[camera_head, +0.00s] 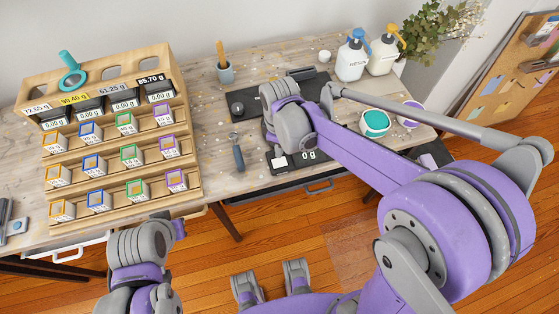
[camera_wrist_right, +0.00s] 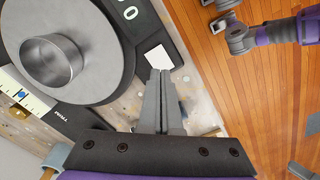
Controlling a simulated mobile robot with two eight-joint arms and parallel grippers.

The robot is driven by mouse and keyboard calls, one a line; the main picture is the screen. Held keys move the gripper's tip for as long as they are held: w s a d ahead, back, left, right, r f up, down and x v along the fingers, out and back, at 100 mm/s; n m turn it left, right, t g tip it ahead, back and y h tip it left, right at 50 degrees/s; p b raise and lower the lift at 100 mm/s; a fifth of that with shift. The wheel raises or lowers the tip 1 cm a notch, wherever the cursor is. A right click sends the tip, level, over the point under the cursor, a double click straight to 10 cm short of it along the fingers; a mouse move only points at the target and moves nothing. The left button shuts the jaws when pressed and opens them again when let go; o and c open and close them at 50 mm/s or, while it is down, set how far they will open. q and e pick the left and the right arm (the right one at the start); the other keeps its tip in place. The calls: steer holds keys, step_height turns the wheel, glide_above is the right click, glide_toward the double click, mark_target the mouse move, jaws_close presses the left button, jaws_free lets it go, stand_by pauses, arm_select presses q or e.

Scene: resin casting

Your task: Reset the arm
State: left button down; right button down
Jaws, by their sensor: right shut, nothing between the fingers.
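My right gripper (camera_wrist_right: 160,76) is shut and empty, with its two fingers pressed together in the right wrist view. It is by the front edge of the black digital scale (camera_head: 308,157), close to a white square on the scale's front panel. The scale (camera_wrist_right: 167,38) bears a grey round pan with a metal cup (camera_wrist_right: 55,62). In the head view my right arm reaches over the table to the scale, and its wrist hides the fingers, the cup and most of the pan. My left arm is folded low at the left, and its fingers do not show.
A wooden rack (camera_head: 188,187) with several small boxes stands on the table's left. Two pump bottles (camera_head: 351,60) and a teal-topped container (camera_head: 374,122) stand to the right.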

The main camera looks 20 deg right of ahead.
stand_by(0.3)
steer(key=s+d+r+m+t+p, duration=0.2)
steer(key=s+d+r+m, duration=0.1)
steer(key=s, duration=0.4)
steer(key=s+d+r+m+t+p, duration=0.1)
steer(key=s+d+r+m+t, duration=0.2)
steer(key=s+r+m, duration=0.2)
steer(key=shift+s+d+m+p, duration=0.35)
steer(key=shift+s+m, duration=0.65)
steer(key=shift+m, duration=0.5)
